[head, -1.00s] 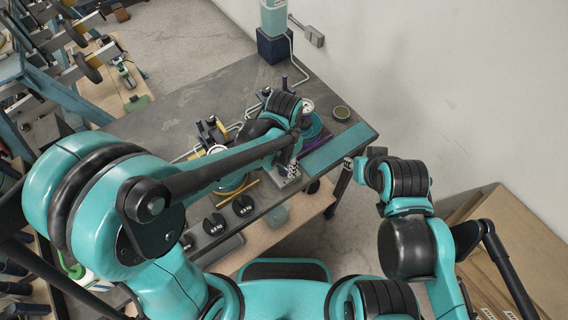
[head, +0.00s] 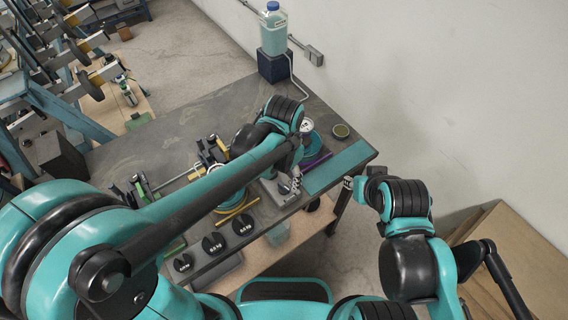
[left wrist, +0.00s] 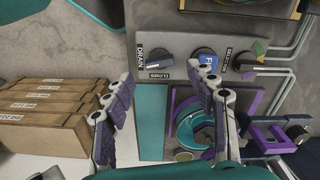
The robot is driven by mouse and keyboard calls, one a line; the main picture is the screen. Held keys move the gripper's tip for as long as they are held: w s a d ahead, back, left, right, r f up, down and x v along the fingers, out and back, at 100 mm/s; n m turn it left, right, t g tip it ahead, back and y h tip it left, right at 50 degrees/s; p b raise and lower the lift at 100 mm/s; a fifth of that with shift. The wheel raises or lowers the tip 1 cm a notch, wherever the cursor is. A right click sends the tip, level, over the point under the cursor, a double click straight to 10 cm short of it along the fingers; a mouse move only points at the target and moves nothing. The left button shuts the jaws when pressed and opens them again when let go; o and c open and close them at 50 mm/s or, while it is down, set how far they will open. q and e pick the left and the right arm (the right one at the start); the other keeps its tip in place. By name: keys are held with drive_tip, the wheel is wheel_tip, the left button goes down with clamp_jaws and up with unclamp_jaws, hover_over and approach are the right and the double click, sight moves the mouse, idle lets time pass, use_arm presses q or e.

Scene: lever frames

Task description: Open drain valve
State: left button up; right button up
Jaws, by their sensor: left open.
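The drain valve (left wrist: 158,59) is a dark knob on a grey panel (left wrist: 172,43) in the left wrist view. Labels by it read DRAIN and CLOSED. In the head view my left gripper (head: 295,183) is over the panel at the bench's front edge, partly hiding the knobs. My right gripper (head: 350,184) is off the bench's right corner; its jaws are unclear.
Several dark weights (head: 243,225) lie along the bench's front edge. A teal strip (head: 338,168) and a round tin (head: 341,131) are to the right. A bottle (head: 273,33) stands on a dark block (head: 277,66) at the back. Wooden boxes (left wrist: 55,116) show in the left wrist view.

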use_arm(q)
wheel_tip(320, 180, up, 8)
drive_tip(key=shift+f, duration=0.15)
idle(0.9)
